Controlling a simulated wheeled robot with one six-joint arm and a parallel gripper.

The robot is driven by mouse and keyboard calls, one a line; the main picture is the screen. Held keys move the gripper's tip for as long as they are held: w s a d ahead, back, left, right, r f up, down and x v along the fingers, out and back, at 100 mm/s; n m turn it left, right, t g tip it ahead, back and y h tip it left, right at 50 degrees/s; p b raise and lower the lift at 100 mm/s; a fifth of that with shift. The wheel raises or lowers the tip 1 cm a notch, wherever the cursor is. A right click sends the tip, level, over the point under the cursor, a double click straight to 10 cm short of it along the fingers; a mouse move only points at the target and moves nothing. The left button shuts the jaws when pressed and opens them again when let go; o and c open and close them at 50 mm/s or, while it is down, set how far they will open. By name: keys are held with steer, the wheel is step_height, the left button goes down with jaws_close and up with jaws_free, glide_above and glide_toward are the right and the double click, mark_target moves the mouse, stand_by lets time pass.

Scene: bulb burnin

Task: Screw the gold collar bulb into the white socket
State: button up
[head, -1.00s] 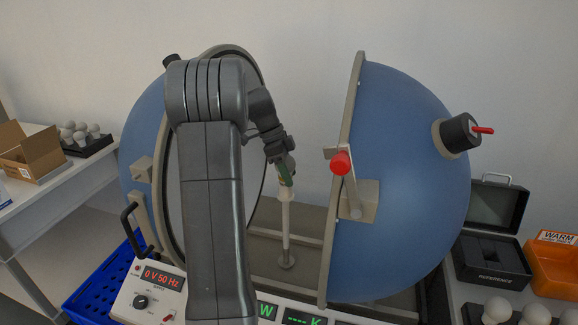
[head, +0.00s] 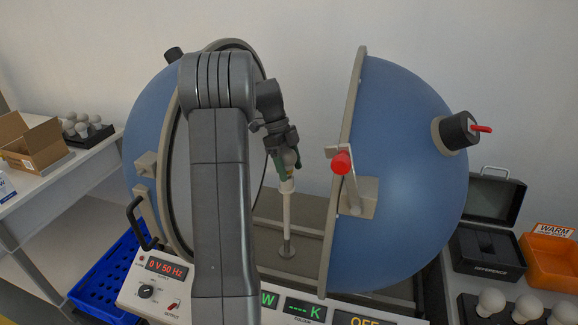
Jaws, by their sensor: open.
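My gripper (head: 284,165) is at the top of the white post in the middle of the open sphere. Its green-tipped fingers are open, one on each side of a pale bulb (head: 291,158). The bulb appears upright at the top of the post, with a small gold part just visible under it. The white socket (head: 287,186) is the top of the post, directly below the bulb. How deep the bulb sits in the socket cannot be made out.
The blue sphere halves (head: 415,170) stand apart on both sides of the post. A red-knobbed latch (head: 341,163) juts from the right half. The control panel (head: 166,268) reads 0 V 50 Hz. Several bulbs (head: 492,301) stand front right, near an orange WARM bin (head: 550,262).

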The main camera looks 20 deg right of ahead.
steer(key=n, duration=0.2)
steer(key=n+t+h+b, duration=0.1)
steer(key=n, duration=0.1)
steer(key=n+h+b, duration=0.1)
steer(key=n, duration=0.1)
steer(key=shift+w+f+t, duration=0.1)
steer(key=shift+w+t, duration=0.15)
steer(key=shift+t, duration=0.05)
steer(key=n+b, duration=0.1)
steer(key=n, duration=0.1)
steer(key=n+t+b, duration=0.1)
steer(key=n, duration=0.1)
steer(key=n+t+h+b, duration=0.1)
steer(key=n, duration=0.1)
steer(key=shift+w+d, duration=0.1)
steer(key=shift+w, duration=0.15)
steer(key=n+t, duration=0.1)
steer(key=n, duration=0.1)
steer(key=n+t, duration=0.1)
steer(key=n, duration=0.2)
steer(key=shift+w+r, duration=0.2)
steer(key=n+t, duration=0.1)
steer(key=n, duration=0.1)
steer(key=n+t+y+p, duration=0.1)
steer(key=n, duration=0.1)
steer(key=shift+w+d+r+n+p, duration=0.1)
steer(key=shift+w+n+p, duration=0.1)
steer(key=shift+n+p, duration=0.15)
steer(key=shift+n+y, duration=0.3)
steer(key=shift+n, duration=0.25)
